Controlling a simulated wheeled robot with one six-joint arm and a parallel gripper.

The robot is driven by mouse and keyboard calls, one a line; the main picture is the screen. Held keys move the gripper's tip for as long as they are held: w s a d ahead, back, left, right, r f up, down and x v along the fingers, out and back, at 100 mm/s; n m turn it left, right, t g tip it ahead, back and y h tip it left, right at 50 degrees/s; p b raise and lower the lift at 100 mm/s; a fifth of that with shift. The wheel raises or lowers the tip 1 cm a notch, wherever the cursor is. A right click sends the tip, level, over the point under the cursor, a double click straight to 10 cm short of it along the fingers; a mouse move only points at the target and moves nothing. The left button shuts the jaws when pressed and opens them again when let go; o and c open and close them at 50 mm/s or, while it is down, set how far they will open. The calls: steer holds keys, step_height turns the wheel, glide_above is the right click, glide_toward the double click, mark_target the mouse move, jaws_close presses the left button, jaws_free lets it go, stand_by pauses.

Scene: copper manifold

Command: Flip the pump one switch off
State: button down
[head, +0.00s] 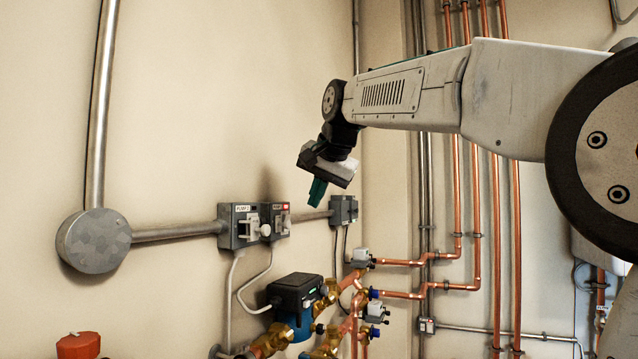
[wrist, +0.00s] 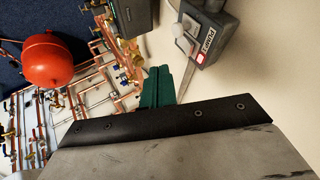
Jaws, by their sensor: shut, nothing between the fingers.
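Two grey switch boxes sit side by side on the wall in the head view. The left box (head: 238,235) has a label that seems to read PUMP 2. The right box (head: 281,222) has a red mark and a pale lever; its label is too small to read. In the wrist view a grey box (wrist: 214,22) carries a PUMP label, seemingly PUMP 1, with a red mark and a pale knob (wrist: 182,30). My gripper (head: 317,193) has teal fingers, shut and empty, pointing down to the right of the boxes and apart from them. Its fingers also show in the wrist view (wrist: 156,87).
Another grey box (head: 343,210) is on the wall behind my gripper. A blue and black pump (head: 294,305) with brass fittings sits below the switches. Copper pipes (head: 477,200) run up the right wall. A red tank (wrist: 48,60) shows in the wrist view.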

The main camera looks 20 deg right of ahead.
steer(key=w+a+f, duration=0.2)
steer(key=w+a, duration=0.1)
steer(key=w, duration=0.2)
steer(key=shift+w+f, duration=0.2)
steer(key=shift+f, duration=0.2)
